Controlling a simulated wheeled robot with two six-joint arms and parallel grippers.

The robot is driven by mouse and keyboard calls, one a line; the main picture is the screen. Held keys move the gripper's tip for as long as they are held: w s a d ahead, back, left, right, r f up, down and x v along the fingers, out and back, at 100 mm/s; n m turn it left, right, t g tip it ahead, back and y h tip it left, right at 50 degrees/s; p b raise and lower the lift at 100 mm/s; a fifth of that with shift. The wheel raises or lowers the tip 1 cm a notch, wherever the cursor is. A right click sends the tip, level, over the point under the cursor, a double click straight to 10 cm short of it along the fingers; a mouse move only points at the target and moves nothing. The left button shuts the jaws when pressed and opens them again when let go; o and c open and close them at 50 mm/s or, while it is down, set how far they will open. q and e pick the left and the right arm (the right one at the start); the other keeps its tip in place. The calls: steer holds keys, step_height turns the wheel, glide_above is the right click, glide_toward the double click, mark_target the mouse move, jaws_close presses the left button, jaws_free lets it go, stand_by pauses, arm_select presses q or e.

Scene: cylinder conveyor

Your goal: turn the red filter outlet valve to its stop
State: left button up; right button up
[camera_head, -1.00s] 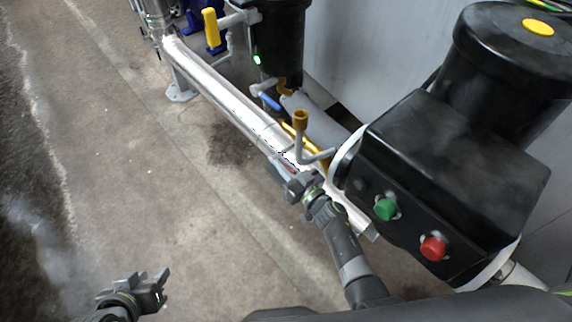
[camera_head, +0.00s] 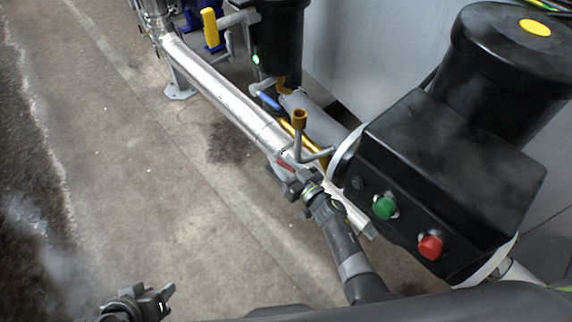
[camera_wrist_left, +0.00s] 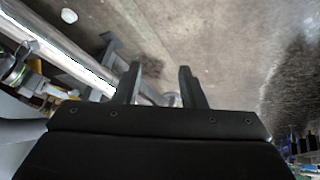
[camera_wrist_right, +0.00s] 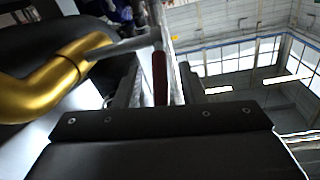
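The red valve handle (camera_head: 284,163) sits on the silver pipe, just beyond my right gripper (camera_head: 293,186) in the head view. In the right wrist view the handle (camera_wrist_right: 160,78) appears as a narrow dark-red bar in the gap between the fingers of my right gripper (camera_wrist_right: 160,88). The fingers stand apart on either side, and I cannot tell how deep the handle lies between them. My left gripper (camera_head: 160,297) is low at the left, far from the valve. In the left wrist view its fingers (camera_wrist_left: 161,85) are apart with nothing held between them.
The silver pipe (camera_head: 225,95) runs diagonally behind the right gripper. A black motor housing (camera_head: 445,165) with green (camera_head: 384,208) and red (camera_head: 430,247) buttons is close on the right. A yellow handle (camera_head: 210,27) and brass pipework (camera_head: 300,118) are farther back. The floor at left is open.

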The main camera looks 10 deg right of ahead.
arm_select(q)
steer(key=shift+s, duration=0.1)
arm_select(e)
steer(key=shift+s, duration=0.1)
